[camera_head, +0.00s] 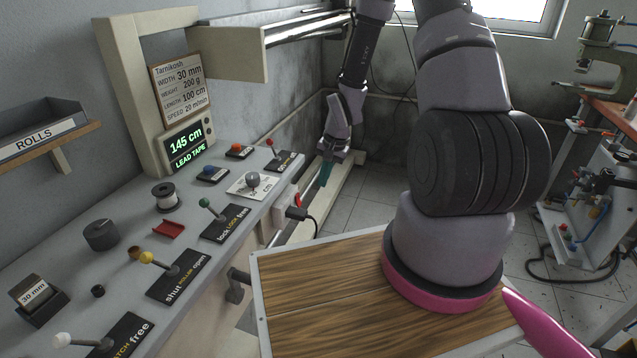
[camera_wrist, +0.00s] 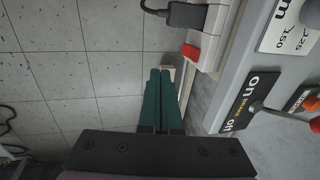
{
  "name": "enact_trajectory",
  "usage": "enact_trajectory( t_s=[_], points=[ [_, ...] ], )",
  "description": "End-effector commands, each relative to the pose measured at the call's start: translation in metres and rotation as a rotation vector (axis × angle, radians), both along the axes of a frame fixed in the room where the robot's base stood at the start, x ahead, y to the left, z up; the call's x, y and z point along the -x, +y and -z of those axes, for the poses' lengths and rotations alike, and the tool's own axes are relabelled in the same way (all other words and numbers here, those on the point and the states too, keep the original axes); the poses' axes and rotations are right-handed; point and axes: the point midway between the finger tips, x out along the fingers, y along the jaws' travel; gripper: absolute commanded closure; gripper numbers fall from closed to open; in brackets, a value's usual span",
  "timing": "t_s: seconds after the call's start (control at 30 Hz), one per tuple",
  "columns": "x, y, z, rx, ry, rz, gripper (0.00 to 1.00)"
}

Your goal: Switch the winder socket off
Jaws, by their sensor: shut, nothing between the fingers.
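The socket is a white block (camera_wrist: 214,40) on the side of the bench, with a red switch (camera_wrist: 191,51) at its near end in the wrist view. A black plug (camera_wrist: 186,15) with a cable sits in it. My gripper (camera_head: 325,174) has teal fingers, shut and empty, beyond the plug in the head view. In the wrist view the fingertips (camera_wrist: 160,70) are apart from the switch, to its left and below.
The grey bench (camera_head: 130,280) carries levers, knobs, buttons and a brake label (camera_wrist: 238,101). A wooden-topped surface (camera_head: 320,295) lies in front. A pale rail (camera_head: 340,205) runs along the floor beyond the plug. Tiled floor lies open beyond the gripper.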

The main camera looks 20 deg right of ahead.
Motion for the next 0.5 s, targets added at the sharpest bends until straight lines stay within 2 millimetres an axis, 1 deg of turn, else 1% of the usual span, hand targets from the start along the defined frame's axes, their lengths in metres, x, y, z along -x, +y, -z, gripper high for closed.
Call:
enact_trajectory(
  t_s=[0.03, 0.33, 0.4, 0.5],
  points=[
    [0.0, 0.003, 0.011, 0.0, 0.006, -0.001, 1.0],
    [-0.008, 0.015, 0.073, 0.0, 0.006, -0.001, 1.0],
    [-0.013, 0.02, 0.082, 0.001, 0.001, -0.003, 1.0],
    [-0.023, 0.032, 0.085, 0.0, -0.001, -0.003, 1.0]
  ],
)
